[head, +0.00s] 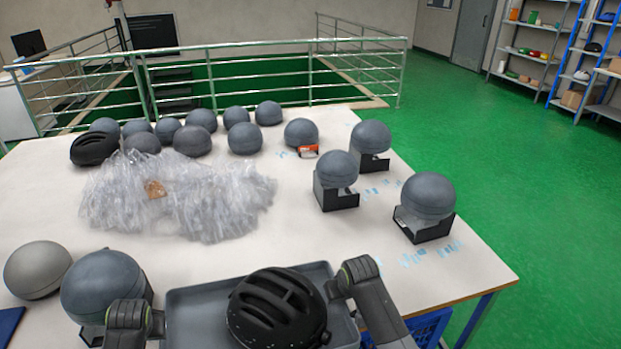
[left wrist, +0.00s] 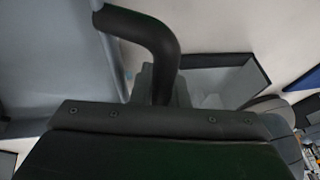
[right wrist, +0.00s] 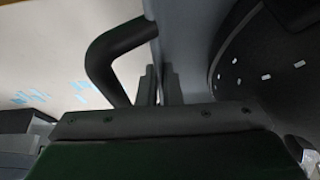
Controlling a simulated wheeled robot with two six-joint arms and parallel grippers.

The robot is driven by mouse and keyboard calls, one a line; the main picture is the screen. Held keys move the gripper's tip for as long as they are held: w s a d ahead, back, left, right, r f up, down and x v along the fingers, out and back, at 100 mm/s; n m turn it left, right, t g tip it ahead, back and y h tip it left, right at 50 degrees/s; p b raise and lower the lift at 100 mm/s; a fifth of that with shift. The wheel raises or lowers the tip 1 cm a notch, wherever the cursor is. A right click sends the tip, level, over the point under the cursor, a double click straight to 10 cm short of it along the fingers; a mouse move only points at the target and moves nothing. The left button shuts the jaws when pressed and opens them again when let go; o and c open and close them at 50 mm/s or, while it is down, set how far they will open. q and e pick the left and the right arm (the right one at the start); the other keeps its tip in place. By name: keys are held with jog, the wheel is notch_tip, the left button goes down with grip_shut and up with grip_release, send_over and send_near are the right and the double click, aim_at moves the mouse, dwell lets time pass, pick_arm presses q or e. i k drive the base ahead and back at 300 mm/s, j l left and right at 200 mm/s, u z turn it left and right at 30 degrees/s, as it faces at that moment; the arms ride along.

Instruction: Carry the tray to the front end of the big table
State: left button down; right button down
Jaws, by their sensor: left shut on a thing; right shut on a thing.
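The grey tray (head: 195,312) is at the bottom middle of the head view, at the near side of the big table (head: 310,235). A black helmet (head: 277,308) rests in it, towards its right side. My left gripper (left wrist: 160,88) is shut on the tray's black curved left handle (left wrist: 155,28). My right gripper (right wrist: 160,90) is shut on the black curved right handle (right wrist: 105,55). In the head view my arms flank the tray and the fingertips are hidden. I cannot tell whether the tray touches the table.
Several grey domes stand at the back, and two grey balls (head: 37,270) (head: 105,285) at the near left. Black holders with domes (head: 428,195) stand on the right. Crumpled clear plastic (head: 180,195) covers the middle left. A blue crate (head: 425,330) is below the right edge. Green floor (head: 500,170) is open at right.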

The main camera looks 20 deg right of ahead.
aim_at(336, 124)
jog(key=z, duration=2.3)
jog(key=i+z, duration=0.25)
jog(key=i+l+z, duration=0.1)
jog(key=z, duration=0.2)
jog(key=i+z, duration=0.1)
jog(key=i, duration=1.5)
jog(key=i+u, duration=0.2)
jog(key=i, duration=0.65)
jog(key=i+u, duration=0.35)
jog(key=i+l+u, duration=0.1)
jog(key=i+u, duration=0.3)
